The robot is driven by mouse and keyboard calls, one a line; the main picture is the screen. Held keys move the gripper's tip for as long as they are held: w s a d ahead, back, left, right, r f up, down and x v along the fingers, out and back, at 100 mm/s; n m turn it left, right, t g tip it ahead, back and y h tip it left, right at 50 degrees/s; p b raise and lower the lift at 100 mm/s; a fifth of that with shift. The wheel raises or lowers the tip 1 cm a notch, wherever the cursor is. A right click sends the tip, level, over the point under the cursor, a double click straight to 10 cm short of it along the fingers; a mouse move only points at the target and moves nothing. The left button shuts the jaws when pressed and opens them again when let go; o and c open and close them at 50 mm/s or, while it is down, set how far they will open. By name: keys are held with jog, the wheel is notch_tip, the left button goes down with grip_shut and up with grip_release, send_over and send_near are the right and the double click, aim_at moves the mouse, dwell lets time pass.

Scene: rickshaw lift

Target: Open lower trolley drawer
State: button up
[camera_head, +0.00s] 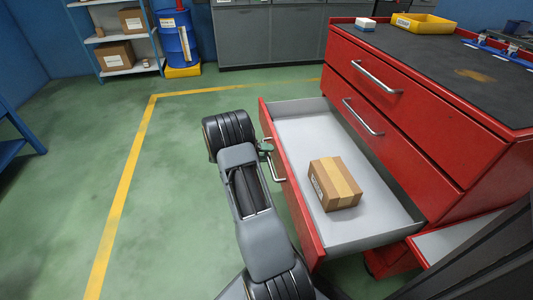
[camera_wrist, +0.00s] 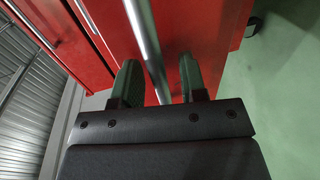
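The red trolley (camera_head: 440,130) stands at the right in the head view. Its two upper drawers (camera_head: 419,136) are closed. The lower drawer (camera_head: 300,128) below them is pulled well out, showing its grey inside. A taped cardboard box (camera_head: 335,184) lies in it. My gripper (camera_head: 266,148) is at the outer side of this drawer's front, at the bar handle (camera_head: 277,170). In the wrist view, the handle (camera_wrist: 148,45) passes between the two green-grey fingers (camera_wrist: 160,82), with gaps beside it. The gripper looks open around the handle, not clamped on it.
A yellow tray (camera_head: 422,24) sits on the trolley's dark top. A blue shelf (camera_head: 118,38) with boxes and a blue drum (camera_head: 176,40) stand at the back left, beside grey cabinets (camera_head: 268,35). The green floor (camera_head: 70,150) left of my arm is clear.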

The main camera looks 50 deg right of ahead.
jog(key=p+v, duration=0.3)
jog(key=v, duration=1)
jog(key=shift+w+a, duration=0.25)
jog(key=shift+a, duration=0.05)
jog(key=shift+r, duration=0.1)
jog(key=s+a+r+n+t+y+p, duration=0.2)
jog(key=s+a+r+t+y+p, duration=0.2)
jog(key=a+r+p, duration=0.4)
jog(key=s+a+r+n+t+y+p, duration=0.3)
jog(key=s+a+r+p, duration=0.4)
jog(key=r+p, duration=0.6)
jog(key=s+a+r+n+t+y+p, duration=0.2)
jog(key=s+a+r+t+y+p, duration=0.3)
jog(key=r, duration=1.9)
jog(key=s+a+p, duration=0.1)
jog(key=a+p, duration=0.3)
jog(key=p, duration=0.2)
jog(key=shift+s+t+y+p, duration=0.25)
jog(key=shift+t+y+p, duration=0.1)
jog(key=shift+t+y, duration=0.05)
jog(key=shift+r, duration=0.15)
